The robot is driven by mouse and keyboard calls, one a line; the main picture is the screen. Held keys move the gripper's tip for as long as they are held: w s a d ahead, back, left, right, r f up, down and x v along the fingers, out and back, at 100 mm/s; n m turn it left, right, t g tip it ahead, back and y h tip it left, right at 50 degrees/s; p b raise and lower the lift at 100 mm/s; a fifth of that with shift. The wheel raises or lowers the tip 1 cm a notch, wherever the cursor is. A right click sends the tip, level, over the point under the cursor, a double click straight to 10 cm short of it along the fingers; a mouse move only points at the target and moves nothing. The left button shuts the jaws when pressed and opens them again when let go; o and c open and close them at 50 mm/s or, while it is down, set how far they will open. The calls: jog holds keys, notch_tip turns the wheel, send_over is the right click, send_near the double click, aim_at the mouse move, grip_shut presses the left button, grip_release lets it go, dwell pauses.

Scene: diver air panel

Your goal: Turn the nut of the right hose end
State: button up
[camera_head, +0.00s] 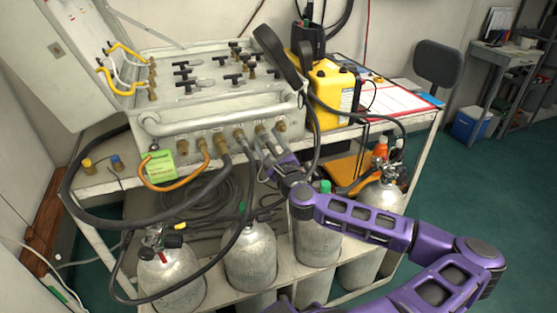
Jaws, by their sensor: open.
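The grey air panel (225,112) stands on the bench with a row of brass fittings along its front face. The right-hand black hose end (240,134) has a brass nut at the panel, and its hose hangs down from there. Another black hose end (222,144) and an orange hose (165,187) join the panel to its left. My gripper (269,142) is open at the panel front, just right of and below the right hose end, close to the brass fittings (280,126) at the right. It seems to hold nothing. Whether a finger touches a fitting cannot be told.
A yellow case (332,92) stands right of the panel. Black hoses loop in front of the bench and down to silver cylinders (249,257) on the lower shelf. A green tag (160,165) hangs at the panel's left.

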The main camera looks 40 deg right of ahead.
jog(key=p+v, duration=0.5)
jog(key=v, duration=1.1)
jog(key=shift+s+a+p, duration=0.15)
jog(key=shift+s+p, duration=0.2)
